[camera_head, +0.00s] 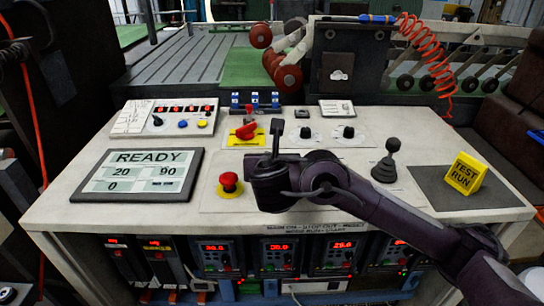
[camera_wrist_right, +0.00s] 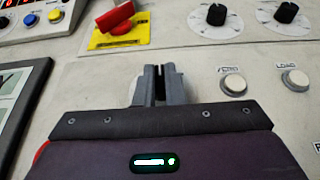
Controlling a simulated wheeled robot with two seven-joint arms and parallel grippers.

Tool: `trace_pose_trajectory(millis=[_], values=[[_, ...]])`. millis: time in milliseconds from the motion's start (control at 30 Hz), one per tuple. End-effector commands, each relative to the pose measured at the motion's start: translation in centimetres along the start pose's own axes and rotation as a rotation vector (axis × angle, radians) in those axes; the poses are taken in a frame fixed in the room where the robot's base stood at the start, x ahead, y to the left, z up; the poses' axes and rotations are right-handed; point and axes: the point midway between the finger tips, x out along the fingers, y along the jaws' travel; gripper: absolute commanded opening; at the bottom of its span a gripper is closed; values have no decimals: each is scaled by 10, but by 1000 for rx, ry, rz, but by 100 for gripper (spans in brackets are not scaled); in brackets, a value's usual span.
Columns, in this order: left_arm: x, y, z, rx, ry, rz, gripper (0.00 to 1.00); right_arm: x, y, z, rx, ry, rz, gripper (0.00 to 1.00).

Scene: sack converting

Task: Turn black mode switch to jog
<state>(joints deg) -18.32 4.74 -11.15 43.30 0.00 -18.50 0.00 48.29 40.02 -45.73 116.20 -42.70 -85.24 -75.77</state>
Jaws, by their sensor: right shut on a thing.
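My right gripper (camera_head: 276,127) points down at the console top, between the red switch on its yellow plate and the white dials. In the right wrist view its grey fingers (camera_wrist_right: 157,75) are close together, with a narrow dark piece between them. They are shut on what appears to be the black mode switch, which the fingers and wrist almost fully hide. Its pointing direction and its position marks, including jog, cannot be read. My left gripper is not in view.
The red switch (camera_head: 247,130) is just left of the gripper. Black dial knobs (camera_head: 305,132) are to its right. A red mushroom button (camera_head: 229,182), a READY display (camera_head: 138,175), a black joystick (camera_head: 386,160) and a yellow TEST RUN block (camera_head: 465,173) surround my arm.

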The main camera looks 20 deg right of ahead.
Motion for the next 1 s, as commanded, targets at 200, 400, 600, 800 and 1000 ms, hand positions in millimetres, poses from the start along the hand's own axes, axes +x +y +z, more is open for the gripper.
trace_pose_trajectory(millis=[200, 400, 600, 800, 1000], values=[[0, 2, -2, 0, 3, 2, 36, 0, 0, 0, 0, 0, 1, 0], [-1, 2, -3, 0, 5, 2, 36, 0, 0, 0, 0, 0, 1, 31], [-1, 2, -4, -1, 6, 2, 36, 0, 0, 0, 0, 0, 1, 31], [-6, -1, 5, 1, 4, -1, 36, -14, 1, 1, -1, 2, 4, 31], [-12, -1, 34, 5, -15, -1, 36, -50, 1, 2, 1, 3, 5, 31]])
